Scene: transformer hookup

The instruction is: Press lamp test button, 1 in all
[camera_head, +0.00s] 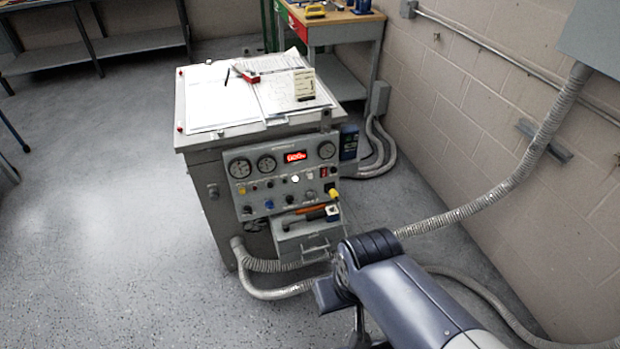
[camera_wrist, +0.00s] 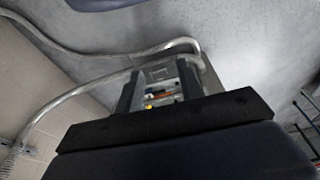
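The control panel (camera_head: 285,178) is on the front of a grey cabinet (camera_head: 215,205) in the head view. It carries several gauges, a red lit display (camera_head: 296,157), and rows of small buttons and knobs, including a round white button (camera_head: 295,179). The labels are too small to read, so I cannot tell which one is the lamp test button. In the wrist view my gripper (camera_wrist: 160,70) has its two fingers apart with nothing held between them. The cabinet front shows beyond them. In the head view my arm is at the lower right, apart from the panel.
A small shelf with an orange-handled tool (camera_head: 308,209) juts out below the panel. Grey conduits (camera_head: 275,292) curve over the floor by the cabinet. Papers (camera_head: 215,98) lie on its top. A workbench (camera_head: 340,30) stands behind, with a block wall (camera_head: 480,90) to the right.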

